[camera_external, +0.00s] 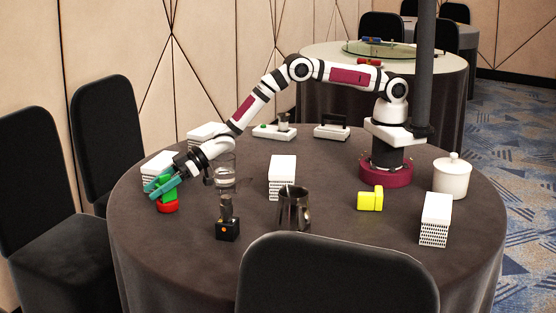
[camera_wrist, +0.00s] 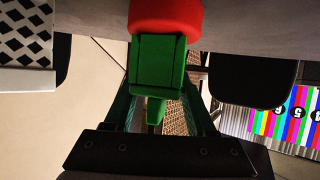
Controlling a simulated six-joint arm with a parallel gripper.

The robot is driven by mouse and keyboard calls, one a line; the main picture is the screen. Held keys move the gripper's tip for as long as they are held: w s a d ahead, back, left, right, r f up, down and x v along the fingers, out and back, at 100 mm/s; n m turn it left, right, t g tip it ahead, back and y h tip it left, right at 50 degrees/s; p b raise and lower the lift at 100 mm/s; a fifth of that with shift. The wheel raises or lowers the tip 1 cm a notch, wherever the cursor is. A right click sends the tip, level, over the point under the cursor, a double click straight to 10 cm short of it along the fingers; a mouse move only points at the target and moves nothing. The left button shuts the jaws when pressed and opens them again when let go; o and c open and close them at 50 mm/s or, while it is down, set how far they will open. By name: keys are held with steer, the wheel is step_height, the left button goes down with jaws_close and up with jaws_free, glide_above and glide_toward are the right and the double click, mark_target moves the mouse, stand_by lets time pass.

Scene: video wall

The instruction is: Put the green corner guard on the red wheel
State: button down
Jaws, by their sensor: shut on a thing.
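The green corner guard (camera_external: 167,190) is between the fingers of my gripper (camera_external: 160,184), at the left side of the round table. My gripper is shut on it. The red wheel (camera_external: 168,207) lies on the table right below the green guard. In the wrist view the green corner guard (camera_wrist: 157,78) sits between the two green fingers, and its far end meets the red wheel (camera_wrist: 165,16) at the top of the picture. The guard appears to touch the wheel; I cannot tell whether it rests its weight there. Part of the guard is hidden by the fingers.
A glass jar (camera_external: 226,178) and white patterned blocks (camera_external: 282,177) stand right of my gripper. A black device (camera_external: 227,221), a dark metal pitcher (camera_external: 294,208) and a yellow piece (camera_external: 369,198) stand nearer the front. The table's left edge is close to the wheel.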

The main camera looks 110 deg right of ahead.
steer(key=shift+c, duration=1)
jaws_free()
steer(key=shift+s+r, duration=0.3)
steer(key=s+d+r+m+g+h, duration=0.15)
steer(key=s+r, duration=0.25)
steer(key=s, duration=0.4)
steer(key=s+r+m+g, duration=0.1)
steer(key=s+r+g, duration=0.1)
steer(key=s+r, duration=0.4)
steer(key=s+r+m+g+h, duration=0.1)
steer(key=s+r, duration=0.2)
steer(key=s, duration=0.6)
steer(key=s+a+r+m+g+y, duration=0.1)
steer(key=s+a+g, duration=0.1)
steer(key=s, duration=0.9)
steer(key=s+a+r+m+g+y, duration=0.1)
steer(key=s+a+g, duration=0.2)
steer(key=s, duration=0.8)
steer(key=s+a+r+m+g+y, duration=0.1)
steer(key=s+a+r+g, duration=0.1)
steer(key=s, duration=0.9)
steer(key=shift+s+a+g, duration=0.3)
steer(key=shift+a+g, duration=0.2)
steer(key=shift+g, duration=0.25)
